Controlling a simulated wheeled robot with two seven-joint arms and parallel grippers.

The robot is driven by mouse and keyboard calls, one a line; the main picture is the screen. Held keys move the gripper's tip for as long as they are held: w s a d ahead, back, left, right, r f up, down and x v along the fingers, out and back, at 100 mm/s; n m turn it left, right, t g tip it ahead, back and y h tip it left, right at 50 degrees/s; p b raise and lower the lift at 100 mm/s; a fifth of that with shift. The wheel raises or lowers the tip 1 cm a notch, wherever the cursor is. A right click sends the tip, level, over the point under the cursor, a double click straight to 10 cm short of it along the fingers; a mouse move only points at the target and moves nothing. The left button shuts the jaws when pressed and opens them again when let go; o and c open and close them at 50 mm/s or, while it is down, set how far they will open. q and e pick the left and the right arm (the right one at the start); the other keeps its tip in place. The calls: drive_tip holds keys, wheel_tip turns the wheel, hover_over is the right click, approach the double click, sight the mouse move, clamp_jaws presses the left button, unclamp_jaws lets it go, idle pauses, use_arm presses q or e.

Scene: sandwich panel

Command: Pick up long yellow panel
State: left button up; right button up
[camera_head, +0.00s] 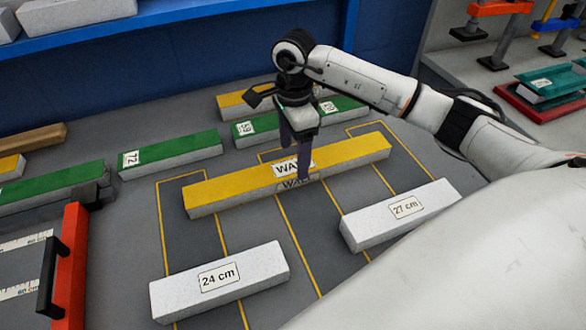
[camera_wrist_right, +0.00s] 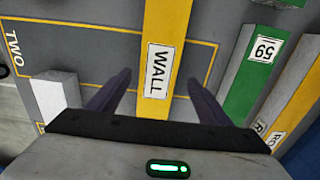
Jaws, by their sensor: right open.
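The long yellow panel (camera_head: 235,182) lies across the yellow-lined marks on the grey table in the head view. It has a yellow top, pale sides and a "WALL" label. My right gripper (camera_head: 304,165) points down over the panel's middle, close to the label. In the right wrist view the panel (camera_wrist_right: 168,30) runs between the two open, dark fingers of the right gripper (camera_wrist_right: 160,92), with a gap on each side. I cannot tell whether the fingertips reach below the panel's top. My left gripper is not in view.
White panels marked "24 cm" (camera_head: 220,281) and "27 cm" (camera_head: 402,213) lie in front. Green panels "72" (camera_head: 170,155) and "59" (camera_head: 255,130) and another yellow panel (camera_head: 232,104) lie behind. A red-framed tool (camera_head: 72,265) stands at left. A blue shelf edge (camera_head: 180,40) runs behind.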

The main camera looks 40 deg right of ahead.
sight(293, 165)
wheel_tip(293, 165, down, 5)
drive_tip(key=shift+s+a+r+p, duration=0.15)
drive_tip(key=shift+r+p, duration=0.05)
drive_tip(key=shift+p, duration=0.15)
drive_tip(key=shift+r, duration=0.1)
drive_tip(key=c, duration=1.3)
